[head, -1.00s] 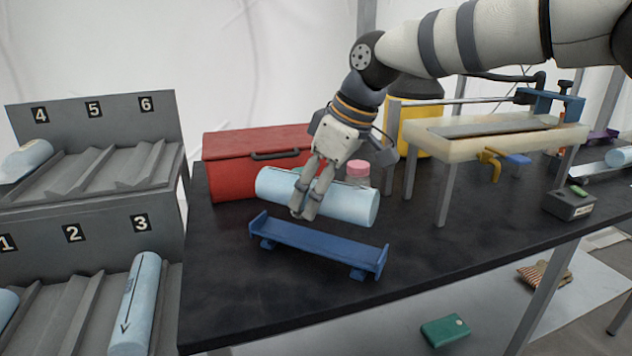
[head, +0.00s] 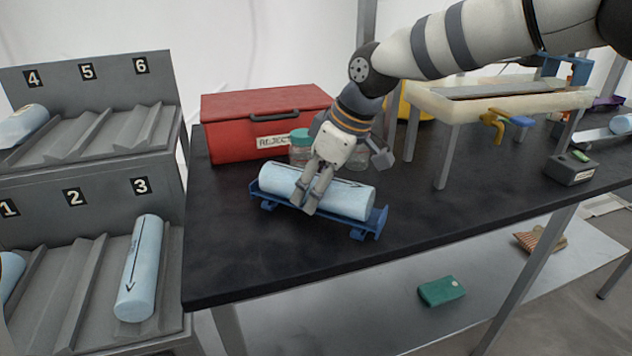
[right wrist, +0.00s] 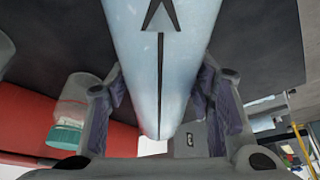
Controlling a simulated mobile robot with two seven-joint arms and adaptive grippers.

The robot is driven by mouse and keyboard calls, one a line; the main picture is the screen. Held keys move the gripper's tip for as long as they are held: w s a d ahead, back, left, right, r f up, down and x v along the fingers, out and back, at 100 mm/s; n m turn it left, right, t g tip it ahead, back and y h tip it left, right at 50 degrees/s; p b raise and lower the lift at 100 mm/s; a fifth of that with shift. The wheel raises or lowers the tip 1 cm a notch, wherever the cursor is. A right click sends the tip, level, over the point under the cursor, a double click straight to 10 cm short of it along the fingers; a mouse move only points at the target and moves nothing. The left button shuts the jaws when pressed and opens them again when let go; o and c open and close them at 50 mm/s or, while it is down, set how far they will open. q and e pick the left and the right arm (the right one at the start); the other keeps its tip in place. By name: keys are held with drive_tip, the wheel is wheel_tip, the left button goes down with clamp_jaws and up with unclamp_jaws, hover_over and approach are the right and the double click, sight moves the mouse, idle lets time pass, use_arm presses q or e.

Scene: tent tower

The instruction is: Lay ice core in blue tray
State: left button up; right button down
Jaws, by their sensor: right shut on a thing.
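The ice core (head: 345,198) is a pale blue cylinder with a dark arrow line along its top. It lies lengthwise in or just above the blue tray (head: 379,222) on the black table; whether it touches the tray bottom I cannot tell. My right gripper (head: 307,200) is shut on the middle of the core, reaching down from above. In the right wrist view the core (right wrist: 162,60) runs between the two fingers (right wrist: 165,105), with its arrow facing the camera. My left gripper is not in view.
A red box (head: 228,135) and a jar with a teal lid (head: 300,140) stand behind the tray. A cream-topped stand (head: 460,105) is to the right. At left, a grey rack (head: 95,200) with numbered slots holds other cores. The black table's front (head: 260,265) is clear.

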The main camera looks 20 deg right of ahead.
drive_tip(key=shift+f, duration=0.2)
idle(0.7)
drive_tip(key=c, duration=0.7)
unclamp_jaws()
drive_tip(key=v, duration=1.2)
drive_tip(key=shift+a, duration=0.1)
